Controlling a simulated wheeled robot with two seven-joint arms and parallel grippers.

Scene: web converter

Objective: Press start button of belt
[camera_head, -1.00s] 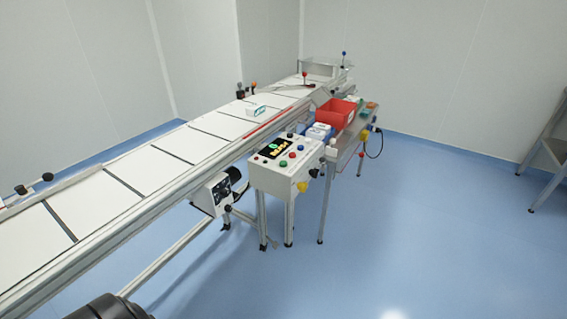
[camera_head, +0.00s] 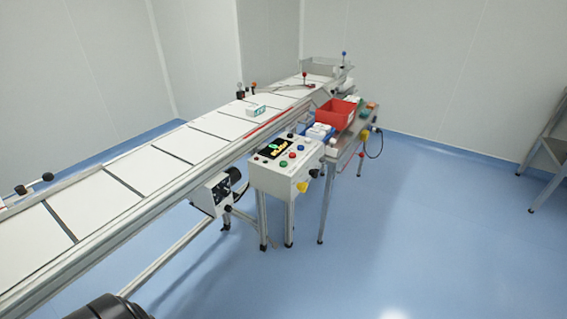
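The conveyor belt (camera_head: 150,165) runs from the lower left to the upper middle, with white panels divided by dark lines. A white control box (camera_head: 275,179) on legs stands at its near side. Which one starts the belt cannot be read at this size. A small white and green box (camera_head: 255,110) lies on the belt. Neither of my grippers is in view.
A motor unit (camera_head: 213,193) hangs under the belt. The blue floor (camera_head: 400,235) at the front right is clear. A metal rack (camera_head: 549,150) stands at the right edge.

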